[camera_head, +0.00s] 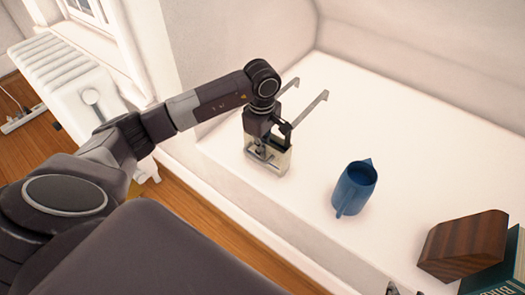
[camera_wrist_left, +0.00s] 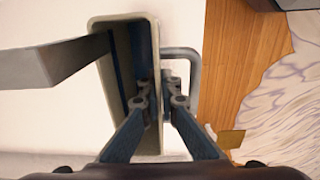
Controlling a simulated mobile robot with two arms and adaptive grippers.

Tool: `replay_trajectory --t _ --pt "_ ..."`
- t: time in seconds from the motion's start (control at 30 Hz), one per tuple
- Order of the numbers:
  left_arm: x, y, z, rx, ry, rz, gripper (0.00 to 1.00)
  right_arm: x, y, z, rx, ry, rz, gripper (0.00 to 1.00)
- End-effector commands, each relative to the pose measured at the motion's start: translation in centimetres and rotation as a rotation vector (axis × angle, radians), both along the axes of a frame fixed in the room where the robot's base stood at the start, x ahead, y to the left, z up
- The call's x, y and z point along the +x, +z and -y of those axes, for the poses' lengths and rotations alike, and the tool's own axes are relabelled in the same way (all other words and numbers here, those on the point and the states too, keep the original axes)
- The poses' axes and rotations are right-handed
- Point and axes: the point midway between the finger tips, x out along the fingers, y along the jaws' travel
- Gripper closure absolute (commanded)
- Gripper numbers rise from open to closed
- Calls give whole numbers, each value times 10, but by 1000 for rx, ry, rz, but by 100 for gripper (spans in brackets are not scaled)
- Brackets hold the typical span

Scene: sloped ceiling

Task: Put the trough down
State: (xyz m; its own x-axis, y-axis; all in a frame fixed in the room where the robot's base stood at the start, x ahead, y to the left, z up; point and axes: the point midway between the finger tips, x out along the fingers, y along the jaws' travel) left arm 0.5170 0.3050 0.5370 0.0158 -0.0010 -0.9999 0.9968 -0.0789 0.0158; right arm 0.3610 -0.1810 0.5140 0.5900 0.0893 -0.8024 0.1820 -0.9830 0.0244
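The trough (camera_head: 281,160) is a narrow, pale, open-topped box with grey metal hook arms (camera_head: 312,108) that reach back over the white ledge. My left gripper (camera_head: 264,150) is at the trough, shut on one of its long walls. In the left wrist view the trough (camera_wrist_left: 105,82) has one finger inside it and one outside, and the left gripper (camera_wrist_left: 162,100) pinches the right wall. I cannot tell whether its underside touches the ledge. A small dark part of my right gripper (camera_head: 393,289) shows at the bottom edge of the head view; its opening is unclear.
The white ledge (camera_head: 300,195) has free room around the trough. A blue pitcher (camera_head: 355,188) stands to the right. A dark wooden block (camera_head: 463,245) and a teal book (camera_head: 500,272) are farther right. A white radiator (camera_head: 85,85) and wooden floor (camera_head: 205,225) lie beyond the ledge's edge.

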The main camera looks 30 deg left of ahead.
Motion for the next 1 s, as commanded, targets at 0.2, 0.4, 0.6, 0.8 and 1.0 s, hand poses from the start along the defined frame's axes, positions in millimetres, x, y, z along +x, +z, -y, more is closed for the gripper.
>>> replay_trajectory --t 0.2,0.4,0.6,0.8,1.0 --pt "1 0 0 0 0 3 100 4 2 -1 4 1 17 60" --pt "0 -2 0 1 0 0 90 7 4 -2 7 3 32 60" --pt "0 -2 0 1 0 -1 78 7 4 -3 7 3 31 60" --pt "0 -1 0 1 0 -1 78 6 4 -2 7 3 30 60" --pt "0 11 -1 2 1 1 78 -10 -4 4 -11 -5 -49 60"
